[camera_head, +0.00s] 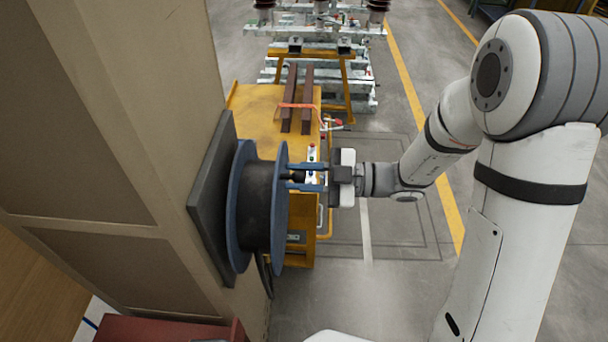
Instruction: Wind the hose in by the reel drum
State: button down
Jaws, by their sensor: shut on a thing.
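The reel drum (262,205) has two blue round flanges and a dark middle. It is mounted on a dark plate (211,190) on the side of a beige cabinet. Dark hose seems to be wound between the flanges, and a dark length (266,277) hangs below the drum. My gripper (303,176) reaches in from the right at the drum's outer face. Its fingers are shut on a small dark part at that face, which looks like the drum's handle; the fingers mostly hide it.
The beige cabinet (110,120) fills the left. A yellow cart (258,108) with brown bars stands behind the drum. Metal frames (365,88) stand farther back. A red box (165,329) is at the bottom left. The floor at right centre is open.

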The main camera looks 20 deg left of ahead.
jog(key=c, duration=1.2)
grip_release()
jog(key=shift+f, duration=0.1)
jog(key=shift+o, duration=0.2)
jog(key=v, duration=0.7)
jog(key=shift+d, duration=0.35)
